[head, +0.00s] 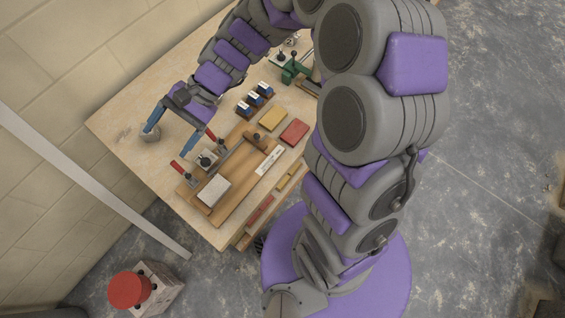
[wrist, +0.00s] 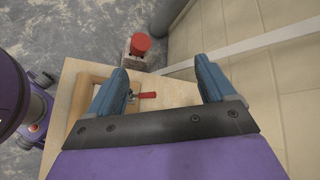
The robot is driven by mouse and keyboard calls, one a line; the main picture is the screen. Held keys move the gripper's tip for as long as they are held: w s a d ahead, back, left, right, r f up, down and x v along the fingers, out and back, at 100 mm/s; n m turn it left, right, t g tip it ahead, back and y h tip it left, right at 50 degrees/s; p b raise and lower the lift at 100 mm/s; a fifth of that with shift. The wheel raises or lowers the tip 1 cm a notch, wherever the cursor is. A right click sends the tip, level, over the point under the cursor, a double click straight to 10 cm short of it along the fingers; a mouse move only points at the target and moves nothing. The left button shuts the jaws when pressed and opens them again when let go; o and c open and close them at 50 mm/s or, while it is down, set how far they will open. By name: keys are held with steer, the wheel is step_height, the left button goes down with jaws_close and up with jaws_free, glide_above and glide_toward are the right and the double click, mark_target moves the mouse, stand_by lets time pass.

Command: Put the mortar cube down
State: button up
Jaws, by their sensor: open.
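My gripper (head: 168,142) is open over the left part of the wooden bench, its two blue fingers wide apart. In the wrist view my gripper (wrist: 161,68) has nothing between its fingers. A pale rectangular block (head: 213,190) lies on a brown wooden board (head: 190,199) near the bench's front; I cannot tell whether it is the mortar cube. A small grey piece (head: 207,158) with a dark top sits further back on the board. A small grey rounded thing (head: 150,133) is at the tip of my left finger, partly covered by it; I cannot tell if they touch.
A red-handled part (head: 180,168) shows beside the board and in the wrist view (wrist: 146,95). Blue-labelled items (head: 255,98), a yellow block (head: 272,118) and a red block (head: 294,132) stand further right. A wall borders the left.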

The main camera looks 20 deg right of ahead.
steer(key=s+d+r+n+t+h, duration=0.1)
steer(key=s+d+n+h, duration=0.2)
steer(key=s+d, duration=0.7)
steer(key=s+d+r+n+h, duration=0.2)
steer(key=s+d+n+h, duration=0.1)
steer(key=s+d+h, duration=0.4)
steer(key=s+d, duration=0.3)
steer(key=d, duration=0.4)
steer(key=shift+d+r+t+h, duration=0.15)
steer(key=shift+r+t+h, duration=0.05)
steer(key=shift+t+h, duration=0.2)
